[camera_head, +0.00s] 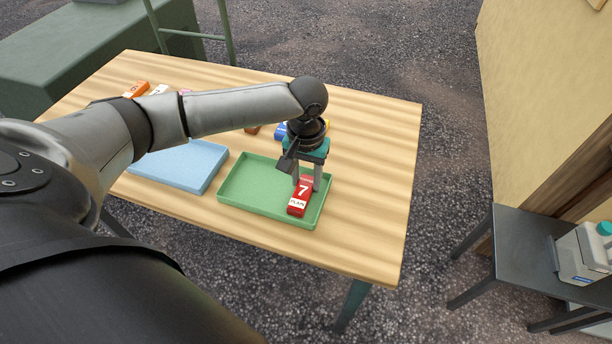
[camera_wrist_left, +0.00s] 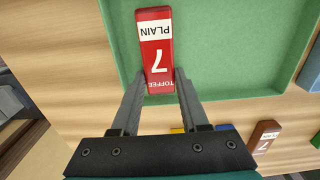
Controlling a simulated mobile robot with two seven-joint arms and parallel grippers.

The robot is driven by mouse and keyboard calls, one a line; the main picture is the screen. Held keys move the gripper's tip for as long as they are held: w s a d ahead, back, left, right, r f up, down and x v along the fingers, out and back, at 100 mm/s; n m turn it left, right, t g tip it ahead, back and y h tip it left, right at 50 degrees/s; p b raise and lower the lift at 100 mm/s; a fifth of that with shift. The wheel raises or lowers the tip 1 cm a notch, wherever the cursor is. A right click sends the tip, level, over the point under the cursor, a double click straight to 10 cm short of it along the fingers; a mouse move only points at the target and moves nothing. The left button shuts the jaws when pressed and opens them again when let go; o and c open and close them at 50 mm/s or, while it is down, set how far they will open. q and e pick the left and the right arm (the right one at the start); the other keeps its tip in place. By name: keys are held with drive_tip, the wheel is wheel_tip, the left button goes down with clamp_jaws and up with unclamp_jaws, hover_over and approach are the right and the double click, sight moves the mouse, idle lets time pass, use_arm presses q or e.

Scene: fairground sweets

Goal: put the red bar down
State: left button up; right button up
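The red bar (camera_head: 299,199), marked 7 and PLAIN, is at the right part of the green tray (camera_head: 246,210). My left gripper (camera_head: 307,180) points down, with its two fingers on either side of the bar. In the left wrist view the fingertips (camera_wrist_left: 160,78) are against the sides of the red bar (camera_wrist_left: 157,40) near its TOFFEE end. The green tray (camera_wrist_left: 225,45) lies beneath it. I cannot tell whether the bar touches the tray floor. My right gripper is not in view.
A blue tray (camera_head: 180,170) stands left of the green one on the wooden table (camera_head: 370,150). Behind them are several other bars, including an orange one (camera_head: 138,89) and a brown one, partly hidden by my left arm. The table's right end is clear. A dark side table (camera_head: 530,245) holds a canister (camera_head: 585,253).

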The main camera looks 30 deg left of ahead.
sight(307, 183)
use_arm(q)
drive_tip(key=o, duration=0.4)
drive_tip(key=shift+o, duration=0.2)
drive_tip(key=shift+r, duration=0.25)
wheel_tip(307, 183, up, 12)
drive_tip(key=p, duration=0.3)
drive_tip(key=shift+f, duration=0.1)
